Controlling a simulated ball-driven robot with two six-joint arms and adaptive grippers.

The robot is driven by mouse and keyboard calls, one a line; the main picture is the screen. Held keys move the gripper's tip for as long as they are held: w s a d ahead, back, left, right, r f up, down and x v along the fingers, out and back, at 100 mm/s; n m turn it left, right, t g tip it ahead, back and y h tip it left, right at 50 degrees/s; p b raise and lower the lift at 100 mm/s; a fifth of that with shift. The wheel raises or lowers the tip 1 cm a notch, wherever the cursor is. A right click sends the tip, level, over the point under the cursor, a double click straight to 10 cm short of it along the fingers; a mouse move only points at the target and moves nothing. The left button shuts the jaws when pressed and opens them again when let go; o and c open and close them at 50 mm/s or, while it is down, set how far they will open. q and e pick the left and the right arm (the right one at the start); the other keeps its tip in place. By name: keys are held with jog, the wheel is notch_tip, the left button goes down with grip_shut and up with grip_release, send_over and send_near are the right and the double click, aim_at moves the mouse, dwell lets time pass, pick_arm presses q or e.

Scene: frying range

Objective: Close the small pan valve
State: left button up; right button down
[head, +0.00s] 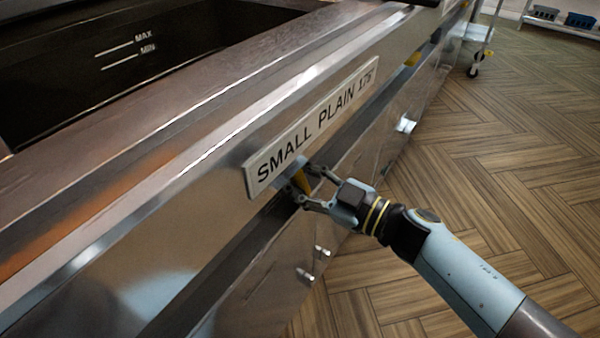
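The fingers look open; whether either one touches the lever cannot be told. The valve body is mostly hidden behind the sign and the fingers. My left gripper is not in view.
The dark pan (120,75) with MAX and MIN marks lies at the upper left behind the steel rim. Small knobs (322,251) stick out below. The wooden floor (480,170) at right is clear, with a wheeled cart (478,45) beyond.

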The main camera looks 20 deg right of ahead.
jog(key=n, duration=0.3)
jog(key=shift+s+a+f, duration=0.1)
jog(key=shift+s+f, duration=0.05)
jog(key=n, duration=0.3)
jog(key=shift+s+a+f+n, duration=0.1)
jog(key=shift+a+f+n, duration=0.1)
jog(key=shift+n, duration=0.1)
jog(key=n, duration=0.1)
jog(key=n+b, duration=0.1)
jog(key=n, duration=0.1)
jog(key=shift+s+f, duration=0.1)
jog(key=shift+f, duration=0.15)
jog(key=shift+f+n+b, duration=0.2)
jog(key=shift+n+b, duration=0.45)
jog(key=shift+n, duration=1.55)
jog(key=c, duration=1.2)
grip_release()
jog(key=shift+o, duration=0.2)
jog(key=v, duration=1.2)
